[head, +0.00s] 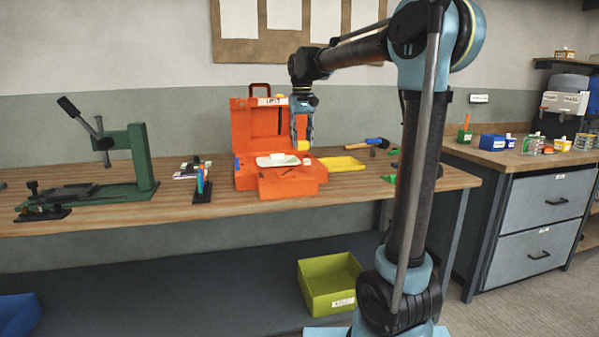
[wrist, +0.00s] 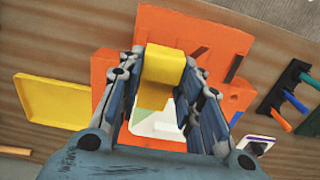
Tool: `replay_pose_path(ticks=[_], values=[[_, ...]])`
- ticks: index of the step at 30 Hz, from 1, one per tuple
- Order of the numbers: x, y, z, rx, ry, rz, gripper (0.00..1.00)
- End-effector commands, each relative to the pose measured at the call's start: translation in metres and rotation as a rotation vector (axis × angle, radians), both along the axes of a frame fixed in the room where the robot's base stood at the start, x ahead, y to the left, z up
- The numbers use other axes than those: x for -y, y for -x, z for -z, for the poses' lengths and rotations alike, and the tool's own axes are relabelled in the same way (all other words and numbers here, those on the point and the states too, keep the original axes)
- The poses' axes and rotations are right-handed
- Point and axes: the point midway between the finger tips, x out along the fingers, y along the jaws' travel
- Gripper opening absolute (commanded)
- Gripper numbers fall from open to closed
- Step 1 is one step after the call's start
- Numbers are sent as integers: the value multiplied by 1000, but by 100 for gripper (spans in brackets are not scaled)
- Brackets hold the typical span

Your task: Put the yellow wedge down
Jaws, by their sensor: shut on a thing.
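The yellow wedge (wrist: 163,65) is between the two fingers of my gripper (wrist: 160,75) in the wrist view, held above the orange case. In the head view my gripper (head: 303,138) points down over the right part of the case, with the wedge (head: 303,145) showing as a small yellow block at its tips. The open orange case (head: 245,180) stands on the wooden bench, its lid raised at the back. A white and pale green item (head: 278,160) lies in the case, below the gripper. The wedge's far side is hidden.
A shallow yellow tray (head: 341,164) lies on the bench right of the case. A pen holder (head: 203,190) and a green press (head: 140,160) stand to the left.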

Motion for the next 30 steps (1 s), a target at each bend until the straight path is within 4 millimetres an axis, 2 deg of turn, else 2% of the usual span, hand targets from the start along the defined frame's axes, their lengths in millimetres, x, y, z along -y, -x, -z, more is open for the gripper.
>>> replay_pose_path(ticks=[9, 17, 24, 30], values=[[-3, 1, 47, 0, 0, -5, 5], [-4, 1, 64, 0, 0, -5, 5], [-3, 2, 94, 0, 0, -5, 5], [-3, 2, 98, 0, 0, -5, 5]])
